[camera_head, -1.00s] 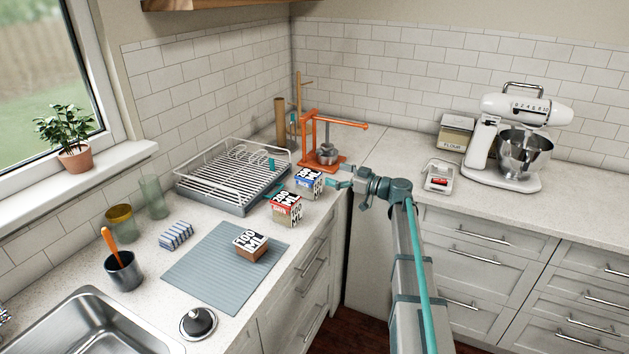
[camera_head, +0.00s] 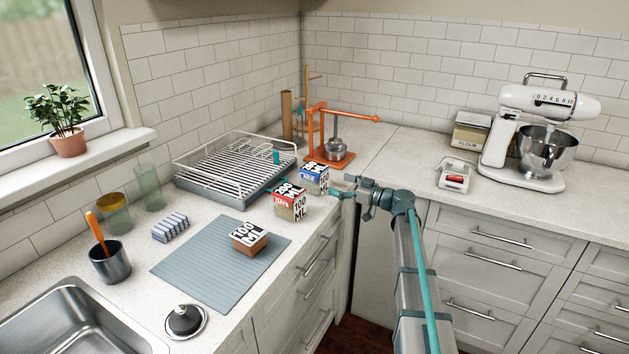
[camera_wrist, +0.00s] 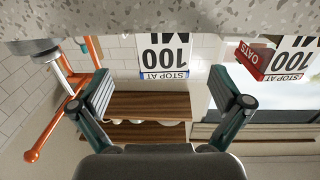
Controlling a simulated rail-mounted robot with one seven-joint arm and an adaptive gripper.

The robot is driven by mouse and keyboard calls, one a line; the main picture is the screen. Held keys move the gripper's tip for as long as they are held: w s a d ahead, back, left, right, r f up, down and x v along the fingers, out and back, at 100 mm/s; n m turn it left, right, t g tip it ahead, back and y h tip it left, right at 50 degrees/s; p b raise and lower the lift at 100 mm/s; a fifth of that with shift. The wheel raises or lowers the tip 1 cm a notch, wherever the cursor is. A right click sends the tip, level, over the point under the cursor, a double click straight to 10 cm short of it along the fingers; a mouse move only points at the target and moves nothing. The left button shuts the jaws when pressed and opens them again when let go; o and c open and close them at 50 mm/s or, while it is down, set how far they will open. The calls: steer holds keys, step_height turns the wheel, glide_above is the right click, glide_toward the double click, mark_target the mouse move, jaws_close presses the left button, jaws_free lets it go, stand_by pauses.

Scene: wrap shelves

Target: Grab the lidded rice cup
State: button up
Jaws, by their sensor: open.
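The rice cup (camera_head: 314,177) is a small box-shaped cup with a blue band and bold black-on-white print. It stands upright on the counter, behind the red-banded oats cup (camera_head: 290,200). My gripper (camera_head: 342,187) is just right of the rice cup, open and empty, with its fingers pointing toward it. In the wrist view, which looks upside down, the blue-edged rice cup (camera_wrist: 163,55) appears ahead, centred between the spread fingers (camera_wrist: 162,78). The oats cup (camera_wrist: 258,60) shows off to the right there. Whether a finger touches the rice cup I cannot tell.
An orange press (camera_head: 320,135) stands close behind the rice cup. A dish rack (camera_head: 222,170) is to its left. A brown cup (camera_head: 249,238) sits on the grey mat (camera_head: 200,265). Counter is free right of the press.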

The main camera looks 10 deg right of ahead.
mark_target(325, 179)
steer(key=x, duration=0.3)
steer(key=shift+p, duration=0.3)
steer(key=x, duration=0.1)
steer(key=p+x, duration=0.1)
steer(key=x, duration=0.1)
steer(key=p+x, duration=0.1)
steer(key=shift+a+r, duration=0.3)
steer(key=shift+w+a+f, duration=0.1)
steer(key=shift+w+a, duration=0.2)
steer(key=shift+a, duration=0.1)
steer(key=c, duration=1.3)
